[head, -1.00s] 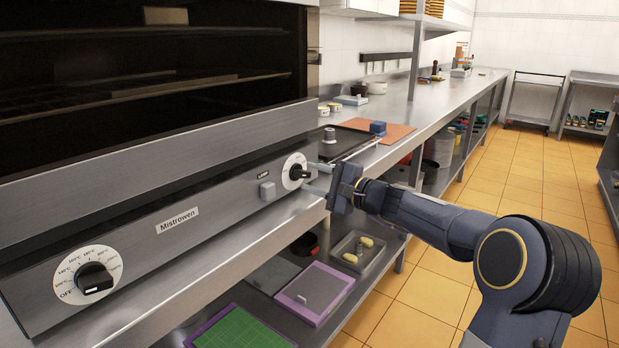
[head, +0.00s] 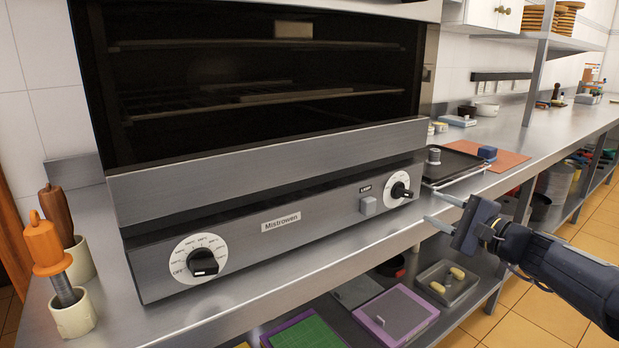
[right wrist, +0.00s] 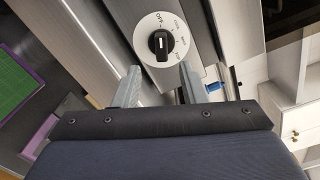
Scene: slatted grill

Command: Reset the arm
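My right gripper (head: 437,211) comes in from the right in the head view, in front of the right end of the oven's control panel. Its two fingers are spread apart with nothing between them. In the right wrist view the open fingers (right wrist: 158,85) point toward the right black knob (right wrist: 161,44) on its white dial, with a gap between fingertips and knob. The same right knob (head: 401,190) shows in the head view, free of the gripper. My left gripper is not in view.
The oven (head: 270,215) stands on a steel counter (head: 300,290), with a left knob (head: 203,262) and a lamp switch (head: 368,205). A black tray (head: 455,163) lies right of it. Orange- and brown-handled tools in pots (head: 73,315) stand at left. A lower shelf holds boxes (head: 397,312).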

